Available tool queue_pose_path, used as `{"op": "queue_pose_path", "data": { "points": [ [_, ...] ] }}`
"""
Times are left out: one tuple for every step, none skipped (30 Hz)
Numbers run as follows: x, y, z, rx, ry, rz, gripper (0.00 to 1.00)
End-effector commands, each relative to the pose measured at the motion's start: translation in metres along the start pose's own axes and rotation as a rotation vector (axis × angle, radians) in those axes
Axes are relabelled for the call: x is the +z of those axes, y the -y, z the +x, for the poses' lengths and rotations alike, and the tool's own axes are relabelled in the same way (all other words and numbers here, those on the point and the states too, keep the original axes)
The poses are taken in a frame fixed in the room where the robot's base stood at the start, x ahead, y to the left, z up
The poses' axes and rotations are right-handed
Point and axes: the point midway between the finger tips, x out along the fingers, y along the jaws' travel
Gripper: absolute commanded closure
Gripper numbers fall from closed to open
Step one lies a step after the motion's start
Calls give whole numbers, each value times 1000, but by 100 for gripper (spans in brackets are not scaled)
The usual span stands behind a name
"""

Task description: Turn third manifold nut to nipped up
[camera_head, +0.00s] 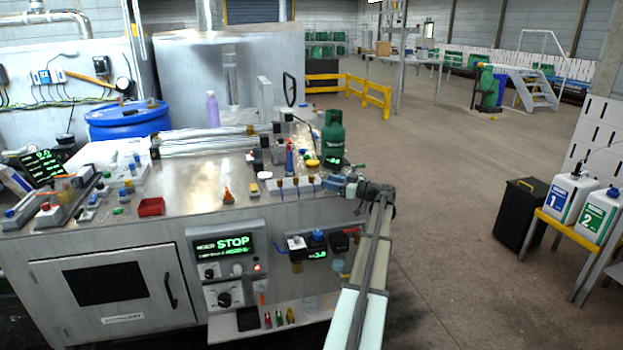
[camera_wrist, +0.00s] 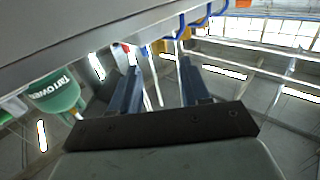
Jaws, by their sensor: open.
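My gripper (camera_head: 336,183) is at the right end of the bench's front edge, pointing left along it. In the wrist view its two blue-grey fingers (camera_wrist: 157,82) stand apart with nothing between them. A row of small fittings (camera_head: 297,184) with hanging stems lies along the bench edge, just left of my gripper; this looks like the manifold. The nuts are too small to tell apart or to read their settings. In the wrist view, blue curved hoses (camera_wrist: 181,27) hang beyond the fingertips, apart from them.
A green gas cylinder (camera_head: 333,138) stands on the bench (camera_head: 205,200) close behind my gripper. A control panel reading STOP (camera_head: 236,243) is on the bench front. A small unit with a blue knob (camera_head: 318,238) sits below the fittings.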

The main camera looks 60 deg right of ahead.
Motion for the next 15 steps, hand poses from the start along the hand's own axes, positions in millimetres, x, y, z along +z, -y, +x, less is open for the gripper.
{"op": "queue_pose_path", "data": {
  "points": [
    [0, 0, 10, -2, 0, 0, 54],
    [0, -1, 16, -1, 0, 0, 54],
    [0, -1, 23, -2, 0, 0, 54],
    [0, 0, 28, -2, 1, 0, 54],
    [0, 0, 33, -2, 1, 1, 54],
    [0, -1, 40, -1, 1, 1, 54],
    [0, -1, 45, -1, 1, 1, 54],
    [0, -1, 50, -1, 1, 1, 54],
    [0, -1, 55, -1, 1, 1, 54],
    [0, 0, 59, -1, 1, 1, 54],
    [0, 0, 63, -1, 1, 1, 54],
    [0, -1, 68, 0, 1, 1, 54],
    [0, -1, 71, 0, 1, 1, 54],
    [0, 0, 74, 0, 1, 1, 54],
    [0, 0, 77, 0, 1, 1, 54]
  ]
}}
